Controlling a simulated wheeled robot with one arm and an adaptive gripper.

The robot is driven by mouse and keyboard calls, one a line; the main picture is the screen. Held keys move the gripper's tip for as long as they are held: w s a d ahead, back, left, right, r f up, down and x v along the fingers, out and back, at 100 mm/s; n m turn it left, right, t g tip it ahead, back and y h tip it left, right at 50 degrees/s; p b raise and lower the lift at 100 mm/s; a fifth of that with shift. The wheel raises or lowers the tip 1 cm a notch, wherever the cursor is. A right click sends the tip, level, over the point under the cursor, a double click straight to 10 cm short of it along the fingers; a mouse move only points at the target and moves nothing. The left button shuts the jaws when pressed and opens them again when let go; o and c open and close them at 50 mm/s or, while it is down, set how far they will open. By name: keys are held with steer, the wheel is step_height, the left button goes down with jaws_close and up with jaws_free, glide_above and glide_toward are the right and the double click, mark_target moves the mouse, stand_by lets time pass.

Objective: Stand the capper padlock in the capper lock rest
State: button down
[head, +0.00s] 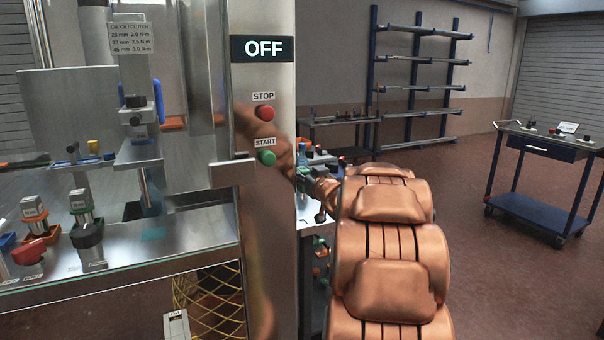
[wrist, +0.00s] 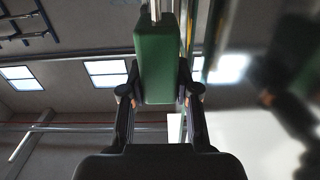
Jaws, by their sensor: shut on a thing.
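My gripper (wrist: 160,97) is shut on a green padlock (wrist: 157,62) in the wrist view. The green body sits between the two fingertips, and its metal shackle (wrist: 156,8) shows at the top edge. In the head view my copper-coloured arm reaches forward beside the steel machine post. The gripper end is small and cluttered there, and I cannot make out the padlock. I cannot tell which thing is the capper lock rest.
The capper machine stands at left behind a clear guard (head: 90,230), with an OFF display (head: 262,48), a red STOP button (head: 263,112) and a green START button (head: 267,157). A blue cart (head: 545,150) stands at right. The floor between is clear.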

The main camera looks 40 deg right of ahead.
mark_target(304, 202)
steer(key=shift+s+a+f, duration=0.1)
steer(key=shift+s, duration=0.05)
steer(key=shift+f+b, duration=2.35)
steer(key=shift+f, duration=2.3)
steer(key=shift+f, duration=0.35)
steer(key=c, duration=0.8)
jaws_free()
steer(key=shift+o, duration=0.2)
steer(key=shift+s, duration=0.1)
steer(key=v, duration=1.1)
steer(key=shift+s, duration=0.4)
steer(key=shift+a, duration=0.1)
